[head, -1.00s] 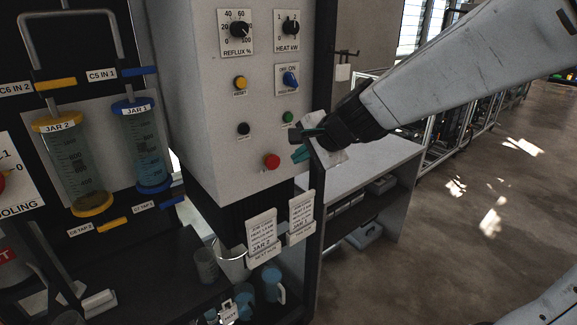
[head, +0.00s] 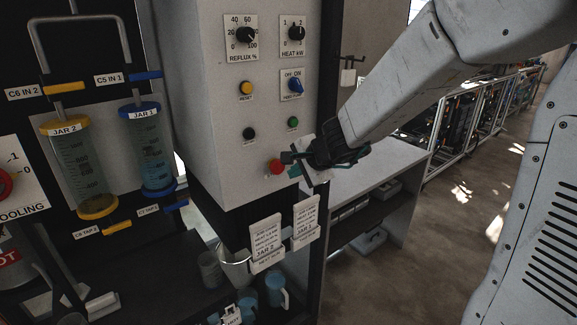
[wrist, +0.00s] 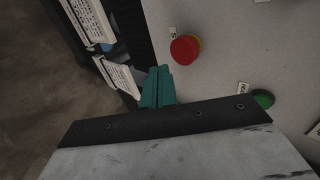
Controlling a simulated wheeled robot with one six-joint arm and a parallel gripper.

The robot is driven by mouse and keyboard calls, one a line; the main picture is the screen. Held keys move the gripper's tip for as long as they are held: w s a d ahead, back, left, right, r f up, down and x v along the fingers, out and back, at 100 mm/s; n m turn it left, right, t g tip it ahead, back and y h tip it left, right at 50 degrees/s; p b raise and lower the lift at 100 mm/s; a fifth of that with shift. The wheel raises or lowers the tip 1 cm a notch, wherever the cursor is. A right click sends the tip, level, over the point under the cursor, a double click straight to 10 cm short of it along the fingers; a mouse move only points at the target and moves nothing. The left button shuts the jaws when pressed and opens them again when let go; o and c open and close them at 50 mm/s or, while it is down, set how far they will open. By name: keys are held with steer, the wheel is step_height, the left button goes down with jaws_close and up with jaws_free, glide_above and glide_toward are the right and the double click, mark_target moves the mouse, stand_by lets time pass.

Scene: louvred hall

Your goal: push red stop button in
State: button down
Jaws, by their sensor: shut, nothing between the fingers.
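The red stop button (head: 275,167) is on the lower part of the grey control panel (head: 225,130), below a black and a green button. In the wrist view the red button (wrist: 185,50) stands proud of the panel on a yellowish ring. My gripper (head: 290,164) is just right of the red button in the head view, its tips close to the button's right edge. In the wrist view the teal fingertips (wrist: 157,86) are together and empty, with a gap between them and the button. The head view does not show clearly whether they touch.
A green button (head: 293,122) sits above my gripper, and it also shows in the wrist view (wrist: 263,99). Two label cards (head: 267,243) hang below the panel. A yellow button (head: 246,88) and blue switch (head: 295,85) are higher. A grey bench (head: 375,170) stands at right.

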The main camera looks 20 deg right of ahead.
mark_target(279, 169)
steer(key=shift+w+a+f, duration=0.1)
steer(key=shift+w+a, duration=0.15)
steer(key=shift+w, duration=0.45)
steer(key=shift+w+a+f, duration=0.1)
steer(key=shift+w+a, duration=0.1)
steer(key=shift+w, duration=0.5)
steer(key=shift+w+a, duration=0.25)
steer(key=shift+w, duration=0.45)
